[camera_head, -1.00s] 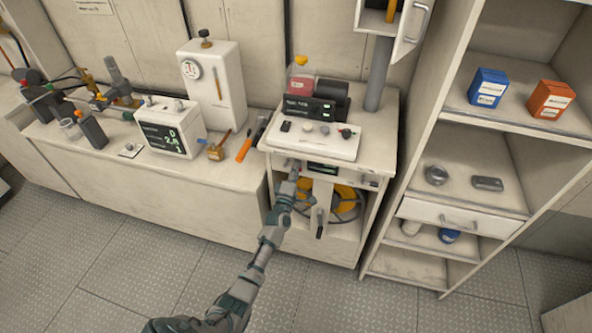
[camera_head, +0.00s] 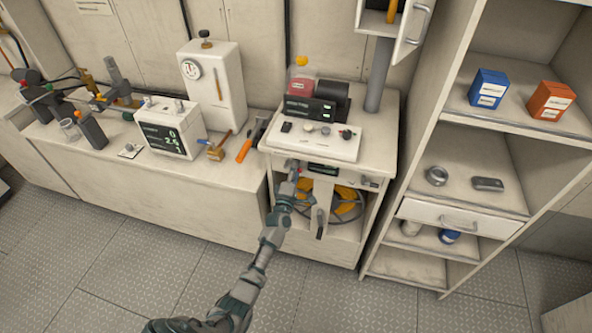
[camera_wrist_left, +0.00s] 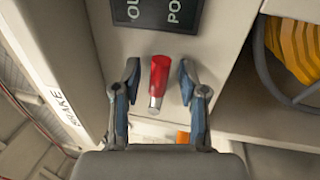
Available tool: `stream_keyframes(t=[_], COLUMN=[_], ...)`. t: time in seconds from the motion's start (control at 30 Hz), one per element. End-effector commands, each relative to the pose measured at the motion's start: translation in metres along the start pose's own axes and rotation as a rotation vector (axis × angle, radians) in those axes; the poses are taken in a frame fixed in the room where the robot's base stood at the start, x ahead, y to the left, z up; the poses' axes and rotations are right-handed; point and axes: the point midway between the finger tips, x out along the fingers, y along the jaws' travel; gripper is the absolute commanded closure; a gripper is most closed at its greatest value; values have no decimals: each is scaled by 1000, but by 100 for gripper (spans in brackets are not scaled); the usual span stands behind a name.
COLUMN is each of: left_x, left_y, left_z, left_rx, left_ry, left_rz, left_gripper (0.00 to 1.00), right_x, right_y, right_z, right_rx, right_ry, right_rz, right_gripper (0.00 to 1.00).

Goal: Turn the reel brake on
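The reel brake is a short lever with a red grip and a metal end (camera_wrist_left: 159,80), on the pale cabinet front beside the edge lettered "BRAKE" (camera_wrist_left: 62,107). My left gripper (camera_wrist_left: 157,85) is open, with one finger on each side of the red lever and a visible gap on both sides. In the head view my left gripper (camera_head: 291,180) is at the upper left of the cabinet front (camera_head: 283,200), largely covering the lever. The yellow reel (camera_head: 347,200) sits inside the open cabinet bay, and part of it shows in the wrist view (camera_wrist_left: 300,45). My right gripper is not in view.
A dark display panel (camera_wrist_left: 158,12) is just above the lever. A white control box (camera_head: 318,140) stands on the cabinet top. A small hanging handle (camera_head: 320,222) is close to the right of my gripper. Shelves (camera_head: 470,190) stand farther right. The floor in front is clear.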

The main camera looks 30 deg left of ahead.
Motion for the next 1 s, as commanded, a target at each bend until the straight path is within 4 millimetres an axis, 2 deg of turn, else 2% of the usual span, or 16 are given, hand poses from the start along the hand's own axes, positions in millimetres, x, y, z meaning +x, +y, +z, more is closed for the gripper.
stream_keyframes(t=[0.13,0.27,0.5,0.7,0.83,1.0], left_x=[-2,-17,-70,-105,-116,-119], left_y=[1,-1,-2,-3,-3,-2], left_z=[0,1,-1,-1,-1,-1], left_rx=[0,0,-1,0,0,-1], left_ry=[-1,-1,0,0,0,1], left_rz=[1,0,-1,-3,-3,-1], left_gripper=[58,58,58,58,58,58], right_x=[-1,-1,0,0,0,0], right_y=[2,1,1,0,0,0], right_z=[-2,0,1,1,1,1], right_rx=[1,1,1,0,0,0], right_ry=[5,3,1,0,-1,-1], right_rz=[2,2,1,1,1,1], right_gripper=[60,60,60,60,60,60])
